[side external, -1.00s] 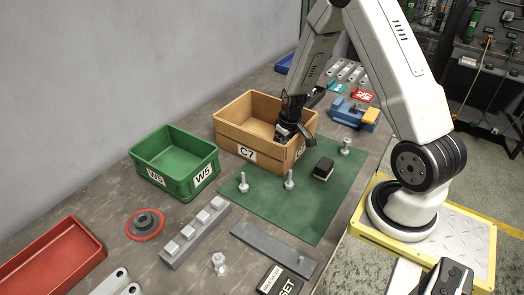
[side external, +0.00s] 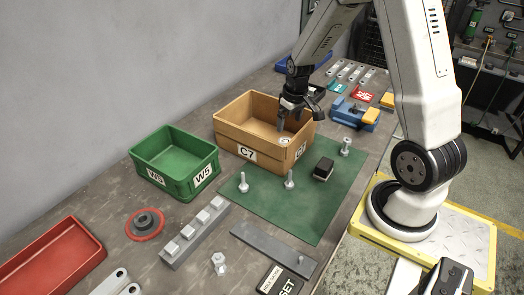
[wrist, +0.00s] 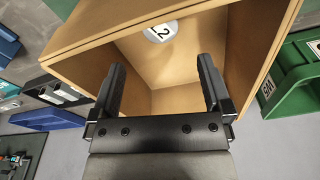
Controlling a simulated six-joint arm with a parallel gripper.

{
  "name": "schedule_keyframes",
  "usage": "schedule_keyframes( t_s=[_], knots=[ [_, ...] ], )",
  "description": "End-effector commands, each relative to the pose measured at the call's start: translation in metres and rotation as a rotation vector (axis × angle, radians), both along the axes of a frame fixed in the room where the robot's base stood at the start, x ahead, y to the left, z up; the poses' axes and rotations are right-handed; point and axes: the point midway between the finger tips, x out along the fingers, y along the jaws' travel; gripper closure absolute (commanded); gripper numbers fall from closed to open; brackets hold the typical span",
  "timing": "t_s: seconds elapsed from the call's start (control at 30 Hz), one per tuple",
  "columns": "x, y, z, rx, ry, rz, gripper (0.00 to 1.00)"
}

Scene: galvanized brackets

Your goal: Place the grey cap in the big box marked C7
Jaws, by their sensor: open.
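The big wooden box marked C7 (side external: 236,140) stands at the middle of the bench, its open top facing up. A round pale grey piece (side external: 284,141), which looks like the grey cap, lies inside it near the front right corner. In the wrist view this cap (wrist: 161,31) shows "L2" on its top and lies on the box floor, partly cut by the wall's edge. My gripper (side external: 296,115) is over the box's right part, above the cap and apart from it. In the wrist view my gripper (wrist: 162,72) has its two fingers spread with nothing between them.
A green bin marked W5 (side external: 175,180) stands left of the box. A green mat (side external: 310,205) in front holds several bolts and a black block (side external: 323,169). A blue and yellow fixture (side external: 355,115) is to the right. A red tray (side external: 50,255) is at front left.

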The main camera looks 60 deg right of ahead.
Motion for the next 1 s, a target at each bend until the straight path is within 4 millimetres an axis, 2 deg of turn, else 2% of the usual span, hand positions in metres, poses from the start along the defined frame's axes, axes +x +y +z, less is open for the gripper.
schedule_keyframes(
  t_s=[0.1, 0.3, 1.0],
  knots=[
    [-0.001, 0.000, 0.013, -0.002, -0.003, 0.000, 0.00],
    [-0.003, 0.000, 0.025, -0.001, -0.001, 0.000, 0.00],
    [-0.003, 0.002, 0.027, -0.001, -0.001, 0.003, 0.00]
  ],
)
